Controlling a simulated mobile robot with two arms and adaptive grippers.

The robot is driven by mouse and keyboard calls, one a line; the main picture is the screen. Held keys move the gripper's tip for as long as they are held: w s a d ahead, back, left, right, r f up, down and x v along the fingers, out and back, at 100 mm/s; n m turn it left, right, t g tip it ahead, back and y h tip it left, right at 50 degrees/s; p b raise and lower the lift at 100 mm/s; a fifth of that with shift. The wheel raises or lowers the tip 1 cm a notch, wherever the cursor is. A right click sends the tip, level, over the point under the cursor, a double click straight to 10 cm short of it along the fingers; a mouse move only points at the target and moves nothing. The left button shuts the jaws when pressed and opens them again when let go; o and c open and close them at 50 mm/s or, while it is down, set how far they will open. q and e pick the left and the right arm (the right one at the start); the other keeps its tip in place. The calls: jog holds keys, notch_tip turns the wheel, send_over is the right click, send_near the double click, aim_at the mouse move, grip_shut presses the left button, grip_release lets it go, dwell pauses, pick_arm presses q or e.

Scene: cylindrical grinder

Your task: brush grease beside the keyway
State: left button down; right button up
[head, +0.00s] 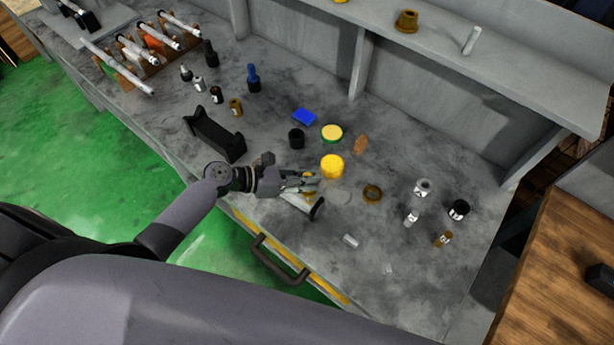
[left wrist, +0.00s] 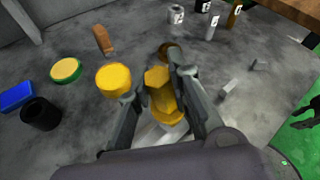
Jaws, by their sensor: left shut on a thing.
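My left gripper (head: 310,183) is shut on a yellow, faceted piece (left wrist: 160,95), which shows between its two fingers in the left wrist view. A pale bar with a black end (head: 317,209) lies just below the fingers; whether it touches the held piece I cannot tell. A yellow round pot (head: 332,166) stands just beyond the fingers and also shows in the left wrist view (left wrist: 113,79). A tin with a yellow top and green rim (head: 331,134) stands farther back. I cannot make out a keyway or a brush with certainty.
Around the gripper on the grey bench are a black cup (head: 296,138), a blue block (head: 304,116), a brown piece (head: 361,145) and a brass ring (head: 372,194). A black cradle (head: 214,136) stands left. Several small bottles stand right. The bench's front right is mostly clear.

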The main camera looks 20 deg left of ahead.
pick_arm(q)
notch_tip(320, 180, up, 2)
jog(key=shift+r+p, duration=0.1)
jog(key=shift+p, duration=0.75)
jog(key=shift+r+p, duration=0.55)
jog(key=shift+r, duration=1.15)
